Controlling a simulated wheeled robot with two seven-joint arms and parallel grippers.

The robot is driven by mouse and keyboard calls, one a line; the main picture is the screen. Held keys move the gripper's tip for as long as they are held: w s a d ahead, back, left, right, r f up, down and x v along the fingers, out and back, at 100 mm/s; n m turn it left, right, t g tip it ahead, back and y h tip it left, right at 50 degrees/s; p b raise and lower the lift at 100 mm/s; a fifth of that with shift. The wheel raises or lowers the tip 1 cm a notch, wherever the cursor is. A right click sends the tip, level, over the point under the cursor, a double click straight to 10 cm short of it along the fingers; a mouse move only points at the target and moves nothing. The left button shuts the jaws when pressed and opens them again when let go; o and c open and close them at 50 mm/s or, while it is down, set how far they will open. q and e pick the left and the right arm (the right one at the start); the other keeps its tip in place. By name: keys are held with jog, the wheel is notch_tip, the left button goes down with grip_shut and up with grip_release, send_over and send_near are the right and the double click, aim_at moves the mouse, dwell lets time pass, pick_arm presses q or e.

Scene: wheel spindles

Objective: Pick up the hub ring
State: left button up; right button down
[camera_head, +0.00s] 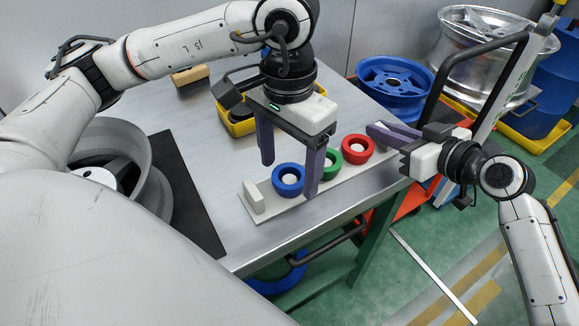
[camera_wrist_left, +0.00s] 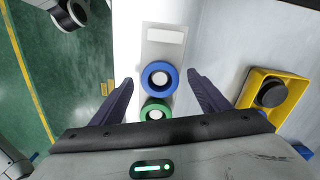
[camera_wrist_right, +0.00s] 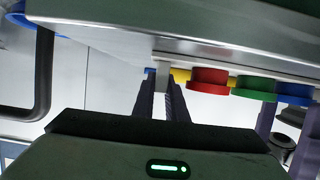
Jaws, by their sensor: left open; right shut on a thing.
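Blue (camera_head: 288,190), green (camera_head: 334,166) and red (camera_head: 358,157) rings sit in a row around pale posts on a light grey spindle board (camera_head: 254,203). My left gripper (camera_head: 288,179) is open, pointing down over the blue ring, one finger on each side of it. The left wrist view shows the blue ring (camera_wrist_left: 160,65) between the fingertips, apart from both, and the green ring (camera_wrist_left: 155,103) nearer the palm. My right gripper (camera_head: 378,128) is shut at the board's far right end; the right wrist view shows its fingers (camera_wrist_right: 162,82) at the board's pale end block (camera_wrist_right: 162,68).
A yellow bin (camera_head: 222,117) with dark parts stands behind the left gripper. A wheel rim (camera_head: 150,190) lies on a black mat (camera_head: 190,205) at left. A blue rim (camera_head: 393,82) stands beyond the table. The tabletop (camera_head: 232,222) in front of the board is clear.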

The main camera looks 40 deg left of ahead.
pick_arm(q)
jog(key=shift+f, duration=0.25)
jog(key=c, duration=1.1)
notch_tip(320, 180, up, 17)
dwell(0.4)
pick_arm(e)
jog(key=c, duration=1.2)
grip_release()
jog(key=shift+r, duration=0.15)
jog(key=shift+r, duration=3.9)
